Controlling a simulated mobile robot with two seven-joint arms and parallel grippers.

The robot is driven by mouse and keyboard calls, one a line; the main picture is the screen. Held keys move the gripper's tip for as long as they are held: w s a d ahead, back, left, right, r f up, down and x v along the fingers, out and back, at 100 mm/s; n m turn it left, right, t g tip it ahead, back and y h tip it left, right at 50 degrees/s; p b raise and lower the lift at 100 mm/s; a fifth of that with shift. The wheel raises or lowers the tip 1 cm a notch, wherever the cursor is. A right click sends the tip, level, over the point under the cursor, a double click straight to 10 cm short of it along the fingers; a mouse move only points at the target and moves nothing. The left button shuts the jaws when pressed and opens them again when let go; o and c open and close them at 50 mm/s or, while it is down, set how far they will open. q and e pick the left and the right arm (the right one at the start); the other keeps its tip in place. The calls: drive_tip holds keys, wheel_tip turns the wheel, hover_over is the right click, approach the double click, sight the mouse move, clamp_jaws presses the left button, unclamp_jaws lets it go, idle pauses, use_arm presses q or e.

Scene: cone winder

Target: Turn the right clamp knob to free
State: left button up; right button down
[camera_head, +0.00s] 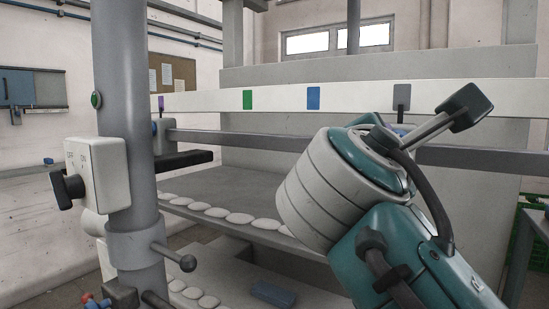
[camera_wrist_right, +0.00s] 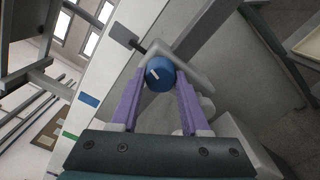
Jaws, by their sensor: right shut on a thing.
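The right clamp knob (camera_wrist_right: 162,82) is blue with a short white mark on its face, in the right wrist view. It sits at a grey clamp body on a grey bar. My right gripper (camera_wrist_right: 160,78) has its two purple fingers shut on the knob, one on each side. A dark grey tab (camera_wrist_right: 124,37) on a thin stem stands beside the knob; a grey tab (camera_head: 401,96) also shows in the head view. A similar blue knob (camera_head: 155,127) shows at the bar's left end. My left gripper is not in view.
A grey column (camera_head: 121,60) with an ON/OFF switch box (camera_head: 97,175) and a ball-ended handle (camera_head: 187,263) stands at the left. A white rail (camera_head: 280,97) with green and blue labels runs across the machine. White discs (camera_head: 240,218) line the shelf below.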

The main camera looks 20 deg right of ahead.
drive_tip(key=shift+m+b, duration=1.05)
drive_tip(key=shift+m, duration=0.65)
drive_tip(key=shift+c, duration=1.9)
unclamp_jaws()
